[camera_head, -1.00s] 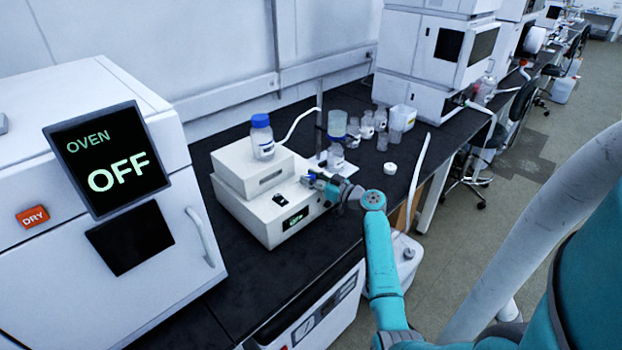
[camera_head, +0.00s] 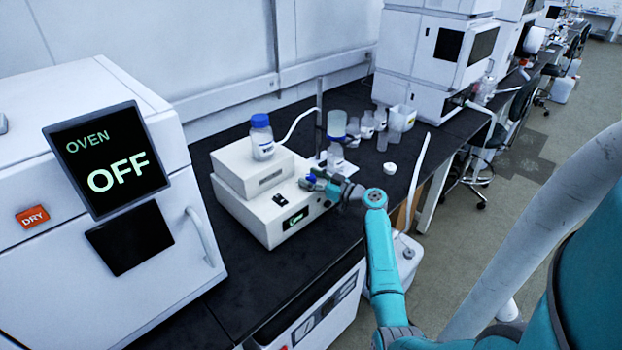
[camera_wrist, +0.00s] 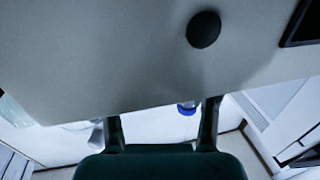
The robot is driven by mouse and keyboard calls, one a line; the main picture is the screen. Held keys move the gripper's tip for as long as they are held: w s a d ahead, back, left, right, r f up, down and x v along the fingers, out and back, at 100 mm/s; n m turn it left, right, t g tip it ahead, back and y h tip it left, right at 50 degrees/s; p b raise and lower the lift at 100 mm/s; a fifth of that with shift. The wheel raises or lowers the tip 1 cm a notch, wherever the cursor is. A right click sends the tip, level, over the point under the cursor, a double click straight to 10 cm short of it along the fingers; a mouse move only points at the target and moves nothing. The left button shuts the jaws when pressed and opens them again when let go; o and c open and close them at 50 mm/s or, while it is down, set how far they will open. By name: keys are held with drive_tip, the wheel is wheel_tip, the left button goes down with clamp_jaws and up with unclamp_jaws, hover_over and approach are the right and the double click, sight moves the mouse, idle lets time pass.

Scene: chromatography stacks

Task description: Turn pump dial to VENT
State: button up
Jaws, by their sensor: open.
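The pump (camera_head: 245,212) is a white stepped box on the black bench, with a small green-lit display (camera_head: 295,220) on its front; its text is too small to read. My gripper (camera_head: 312,182) is at the pump's right front corner, open and empty. In the wrist view a round black knob (camera_wrist: 203,29), which looks like the dial, sits on the pale pump face, beyond the fingertips and apart from them. My two fingers are spread (camera_wrist: 162,112). I see no marks that tell the dial's setting.
A blue-capped bottle (camera_head: 262,138) stands on the pump. Clear bottles and a stand (camera_head: 319,110) are behind my gripper. An oven (camera_head: 100,240) reading OFF is at the left. A white lid (camera_head: 390,168) lies on the bench to the right.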

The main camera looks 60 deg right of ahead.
sight(311, 176)
wheel_tip(311, 176, up, 10)
idle(0.5)
idle(0.6)
